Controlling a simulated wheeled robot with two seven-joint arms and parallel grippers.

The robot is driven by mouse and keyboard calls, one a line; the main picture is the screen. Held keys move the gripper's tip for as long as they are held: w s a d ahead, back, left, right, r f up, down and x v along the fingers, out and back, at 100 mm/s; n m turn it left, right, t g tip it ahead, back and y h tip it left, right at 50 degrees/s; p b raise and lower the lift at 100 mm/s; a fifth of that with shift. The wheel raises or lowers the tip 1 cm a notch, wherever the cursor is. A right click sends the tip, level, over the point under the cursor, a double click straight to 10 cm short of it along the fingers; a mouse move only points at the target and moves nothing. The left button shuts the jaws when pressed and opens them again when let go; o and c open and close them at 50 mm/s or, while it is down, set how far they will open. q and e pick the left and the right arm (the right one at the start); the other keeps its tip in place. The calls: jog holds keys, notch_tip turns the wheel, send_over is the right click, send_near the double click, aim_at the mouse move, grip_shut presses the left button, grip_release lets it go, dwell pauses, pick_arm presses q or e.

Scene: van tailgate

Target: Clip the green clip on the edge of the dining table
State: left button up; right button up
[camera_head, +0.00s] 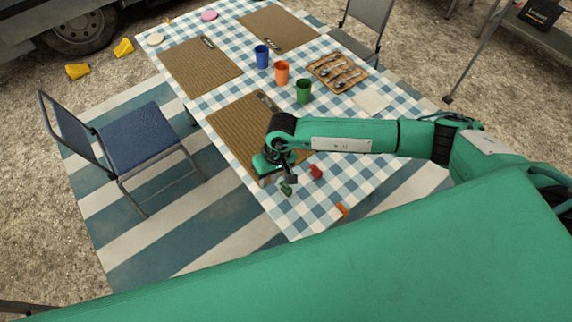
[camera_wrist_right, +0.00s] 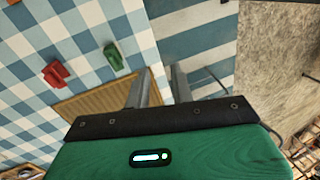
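The green clip (camera_head: 286,188) lies on the blue-and-white checked cloth of the dining table (camera_head: 302,218), near the table's left edge. It also shows in the right wrist view (camera_wrist_right: 113,57), left of the fingers. My right gripper (camera_head: 277,180) is at the table's left edge, close beside the green clip. In the right wrist view its two fingers (camera_wrist_right: 160,75) stand apart with nothing between them, and the table edge shows near them. I cannot tell its exact height over the table. My left gripper is not in view.
A red clip (camera_head: 316,171) and an orange clip (camera_head: 342,210) lie nearby on the cloth. A brown placemat (camera_head: 235,128) lies beside the gripper. Blue (camera_head: 262,56), orange (camera_head: 282,73) and green (camera_head: 303,91) cups stand farther back. A blue chair (camera_head: 140,136) stands left of the table.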

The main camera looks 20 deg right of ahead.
jog(key=w+d+n+h, duration=0.2)
jog(key=d, duration=0.3)
jog(key=b, duration=0.2)
send_over(286, 187)
jog(key=shift+t+h, duration=0.3)
jog(key=shift+h, duration=0.1)
jog(key=shift+w+d+f, duration=0.1)
jog(key=shift+w+f, duration=0.05)
jog(key=shift+f, duration=1.2)
jog(key=shift+w+f, duration=0.15)
jog(key=shift+f, duration=1.2)
notch_tip(286, 187, down, 5)
jog(key=b, duration=0.5)
jog(key=shift+r, duration=0.1)
grip_shut()
jog(key=shift+r+p, duration=0.85)
jog(key=shift+r, duration=1.65)
